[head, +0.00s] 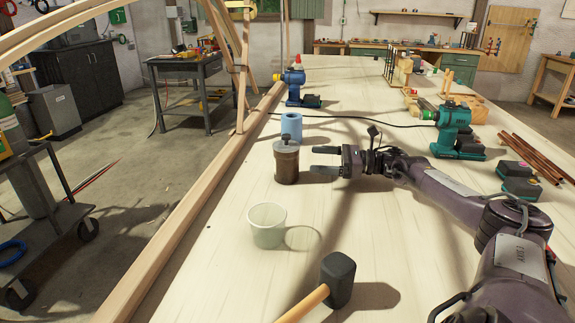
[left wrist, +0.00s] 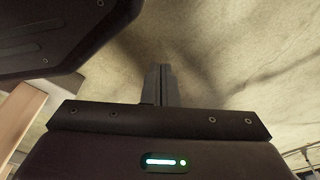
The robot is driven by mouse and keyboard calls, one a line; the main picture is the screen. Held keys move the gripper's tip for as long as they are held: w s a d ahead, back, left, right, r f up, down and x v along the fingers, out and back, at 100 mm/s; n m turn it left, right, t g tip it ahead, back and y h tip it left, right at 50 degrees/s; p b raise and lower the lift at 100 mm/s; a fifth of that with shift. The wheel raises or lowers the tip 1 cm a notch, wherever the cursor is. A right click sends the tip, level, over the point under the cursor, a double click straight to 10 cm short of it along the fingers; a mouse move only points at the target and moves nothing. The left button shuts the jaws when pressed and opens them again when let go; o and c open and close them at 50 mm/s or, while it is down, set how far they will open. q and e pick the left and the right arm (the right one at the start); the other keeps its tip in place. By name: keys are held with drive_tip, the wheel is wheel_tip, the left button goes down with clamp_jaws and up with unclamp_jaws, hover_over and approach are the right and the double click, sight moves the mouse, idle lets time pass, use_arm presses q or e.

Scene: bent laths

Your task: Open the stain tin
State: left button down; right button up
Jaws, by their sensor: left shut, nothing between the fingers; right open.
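The stain tin (head: 286,164) is a brown cylinder standing upright on the pale workbench in the head view. A dark lid (head: 286,144) with a knob sits on its top. My right gripper (head: 318,160) is just to the right of the tin, its two fingers open and pointing left towards it. The fingers look apart from the tin, with nothing between them. My left gripper (left wrist: 162,84) shows only in the left wrist view, shut and empty. The tin does not show in that view.
A pale cup (head: 267,226) stands in front of the tin, and a mallet (head: 338,280) lies nearer. A blue roll (head: 291,127) stands behind the tin. A blue drill (head: 294,87) and a teal drill (head: 455,130) are farther back. A wooden lath (head: 190,202) runs along the bench's left edge.

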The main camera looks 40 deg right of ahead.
sight(296, 157)
drive_tip(key=shift+w+a+r, duration=0.25)
drive_tip(key=shift+w+a, duration=0.45)
drive_tip(key=shift+a, duration=0.25)
drive_tip(key=shift+w+a, duration=0.35)
drive_tip(key=shift+w, duration=0.2)
drive_tip(key=p+x, duration=0.1)
drive_tip(key=x, duration=0.2)
drive_tip(key=shift+a, duration=0.15)
drive_tip(key=shift+w+a+f, duration=0.1)
drive_tip(key=shift+w+a, duration=0.15)
drive_tip(key=shift+w, duration=0.1)
drive_tip(key=c, duration=1.2)
use_arm(q)
drive_tip(key=shift+s+a+f, duration=0.15)
drive_tip(key=shift+s+f, duration=0.05)
drive_tip(key=shift+s, duration=0.25)
drive_tip(key=shift+s+a+f, duration=0.1)
drive_tip(key=shift+s+f, duration=0.05)
drive_tip(key=shift+s, duration=0.25)
